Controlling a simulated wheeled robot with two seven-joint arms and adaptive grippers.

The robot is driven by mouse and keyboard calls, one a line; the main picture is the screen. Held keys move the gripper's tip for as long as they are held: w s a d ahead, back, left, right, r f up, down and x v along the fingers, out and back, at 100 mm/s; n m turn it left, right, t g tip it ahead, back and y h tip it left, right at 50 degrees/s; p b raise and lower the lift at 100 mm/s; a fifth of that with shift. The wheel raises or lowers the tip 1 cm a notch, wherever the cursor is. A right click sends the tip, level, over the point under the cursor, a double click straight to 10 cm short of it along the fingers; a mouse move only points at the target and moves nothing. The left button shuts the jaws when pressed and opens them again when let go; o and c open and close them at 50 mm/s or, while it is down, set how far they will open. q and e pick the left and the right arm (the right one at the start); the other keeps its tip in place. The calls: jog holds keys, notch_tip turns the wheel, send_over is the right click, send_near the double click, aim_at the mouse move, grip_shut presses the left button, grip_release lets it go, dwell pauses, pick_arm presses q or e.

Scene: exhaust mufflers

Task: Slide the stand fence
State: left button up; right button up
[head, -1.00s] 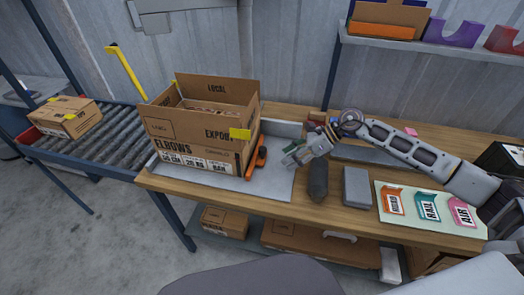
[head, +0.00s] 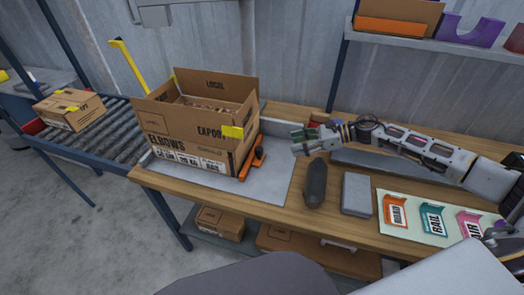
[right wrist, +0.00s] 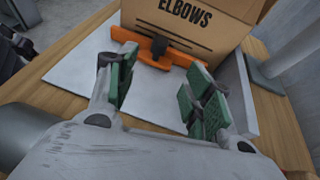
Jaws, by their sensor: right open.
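The orange fence (head: 252,163) lies low along the right side of the open carton (head: 187,147) marked ELBOWS, on a light grey plate (head: 268,187). In the right wrist view the fence (right wrist: 180,59) is an orange bar with a black knob, in front of the carton (right wrist: 195,25). I cannot tell whether they touch. My right gripper (head: 297,143) is open and empty, to the right of the fence and apart from it. In the right wrist view its green-padded fingers (right wrist: 163,92) spread over the grey plate, with the fence beyond them. My left gripper is not in view.
A dark rounded object (head: 315,184) and a grey block (head: 356,194) lie on the wooden bench, right of the plate. A card with coloured labels (head: 428,220) lies farther right. A roller conveyor (head: 95,130) with a small carton (head: 68,109) stands at left.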

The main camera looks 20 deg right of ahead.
aim_at(257, 154)
jog(key=shift+a+f, duration=0.1)
jog(key=shift+x, duration=1.5)
jog(key=shift+p+x, duration=0.35)
jog(key=shift+x, duration=0.9)
jog(key=x, duration=0.2)
jog(key=shift+w+a, duration=0.15)
jog(key=shift+a, duration=0.05)
jog(key=x, duration=0.3)
jog(key=shift+w+a+f+p, duration=0.1)
jog(key=shift+a+f+p, duration=0.1)
jog(key=shift+p, duration=0.1)
jog(key=shift+w+a+f, duration=0.25)
jog(key=shift+a, duration=0.25)
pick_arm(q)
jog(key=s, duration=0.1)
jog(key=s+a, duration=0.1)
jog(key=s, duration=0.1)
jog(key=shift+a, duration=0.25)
pick_arm(e)
jog(key=shift+w+a+f, duration=0.15)
jog(key=shift+a, duration=0.2)
